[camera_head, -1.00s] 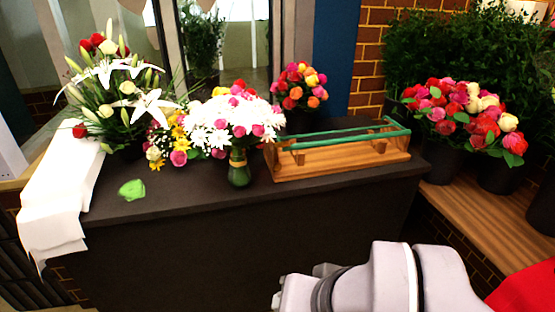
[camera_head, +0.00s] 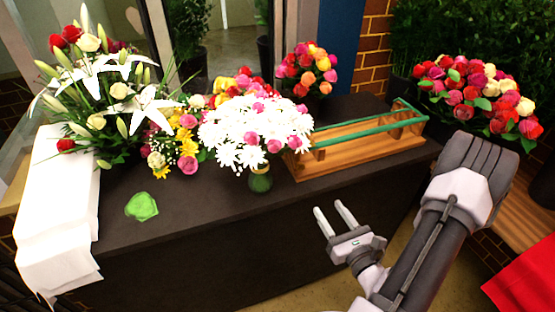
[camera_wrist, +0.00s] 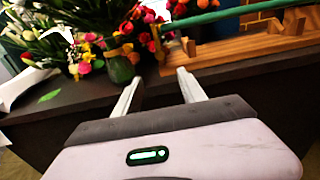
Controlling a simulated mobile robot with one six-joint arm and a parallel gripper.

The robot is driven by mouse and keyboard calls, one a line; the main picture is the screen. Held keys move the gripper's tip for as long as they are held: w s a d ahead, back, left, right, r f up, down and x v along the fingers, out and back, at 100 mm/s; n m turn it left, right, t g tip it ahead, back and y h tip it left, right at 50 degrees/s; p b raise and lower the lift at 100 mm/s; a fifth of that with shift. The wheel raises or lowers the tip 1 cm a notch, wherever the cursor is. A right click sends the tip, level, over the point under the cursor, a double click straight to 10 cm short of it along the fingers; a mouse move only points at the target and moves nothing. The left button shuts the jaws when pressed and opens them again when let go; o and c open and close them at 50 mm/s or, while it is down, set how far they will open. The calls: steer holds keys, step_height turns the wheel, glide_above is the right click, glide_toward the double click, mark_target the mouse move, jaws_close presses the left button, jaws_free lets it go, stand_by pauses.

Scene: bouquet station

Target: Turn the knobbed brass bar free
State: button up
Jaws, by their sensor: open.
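I cannot make out a knobbed brass bar in either view. A wooden rack (camera_head: 345,166) stands at the right end of the dark counter, with a green bar (camera_head: 372,129) along its top. The rack (camera_wrist: 235,52) and green bar (camera_wrist: 235,14) also show at the upper right of the wrist view. My gripper (camera_head: 329,207) is open and empty, in front of the counter and below the rack, apart from both. In the wrist view, its two fingers (camera_wrist: 159,77) point toward the counter edge.
A green vase (camera_head: 261,180) with white and pink flowers stands left of the rack. White lilies (camera_head: 120,75) and white paper (camera_head: 55,205) are at the left. A green piece (camera_head: 141,207) lies on the counter (camera_head: 195,200). Rose buckets stand at the right.

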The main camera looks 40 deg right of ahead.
mark_target(302, 168)
steer(key=p+x, duration=0.3)
steer(key=x, duration=1.3)
steer(key=shift+r, duration=0.15)
steer(key=shift+w, duration=0.4)
jaws_close()
